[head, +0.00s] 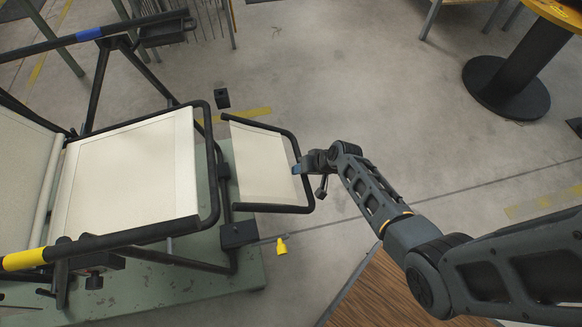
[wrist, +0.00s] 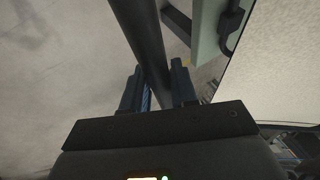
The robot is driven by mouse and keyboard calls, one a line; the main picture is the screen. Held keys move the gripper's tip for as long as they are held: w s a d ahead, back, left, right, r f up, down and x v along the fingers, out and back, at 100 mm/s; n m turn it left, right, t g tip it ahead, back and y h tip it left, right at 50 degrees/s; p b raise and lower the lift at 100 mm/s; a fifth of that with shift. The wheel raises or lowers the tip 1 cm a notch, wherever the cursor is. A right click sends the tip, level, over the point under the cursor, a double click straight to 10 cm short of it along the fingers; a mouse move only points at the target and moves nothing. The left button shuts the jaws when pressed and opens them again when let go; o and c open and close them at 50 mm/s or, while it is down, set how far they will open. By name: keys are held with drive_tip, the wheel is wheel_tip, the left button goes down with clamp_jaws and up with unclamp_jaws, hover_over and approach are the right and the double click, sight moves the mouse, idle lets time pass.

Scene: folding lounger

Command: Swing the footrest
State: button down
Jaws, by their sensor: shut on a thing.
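The footrest (head: 262,162) is a cream panel in a black tube frame, at the right end of the folding lounger (head: 130,172). It stands out to the right of the seat, with a gap between the two. My gripper (head: 298,169) is at the footrest's outer right bar, near its middle. In the wrist view, the dark bar (wrist: 148,50) runs down between the two fingers of my gripper (wrist: 158,88), which is shut on it. Part of the cream panel (wrist: 285,75) shows at the right there. The exact finger contact is partly hidden by the gripper body.
The lounger stands on a green platform (head: 235,277). A yellow knob (head: 282,246) hangs by the near hinge block (head: 238,234). A round black pedestal base (head: 506,86) is at the upper right, and a wooden surface (head: 372,295) is at the bottom.

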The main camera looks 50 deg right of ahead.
drive_tip(key=s+d+r+h+p, duration=0.1)
drive_tip(key=d+r+p, duration=0.1)
drive_tip(key=r+p, duration=0.4)
drive_tip(key=s+d+r+g+h+p, duration=0.1)
drive_tip(key=s+d+r+p, duration=0.1)
drive_tip(key=r+p, duration=0.4)
drive_tip(key=shift+r+n+g, duration=0.3)
drive_tip(key=c, duration=1)
unclamp_jaws()
drive_tip(key=shift+w, duration=0.1)
drive_tip(key=shift+o, duration=0.2)
drive_tip(key=v, duration=0.7)
drive_tip(key=shift+a+r+p, duration=0.15)
drive_tip(key=shift+r+p, duration=0.2)
drive_tip(key=shift+p, duration=0.1)
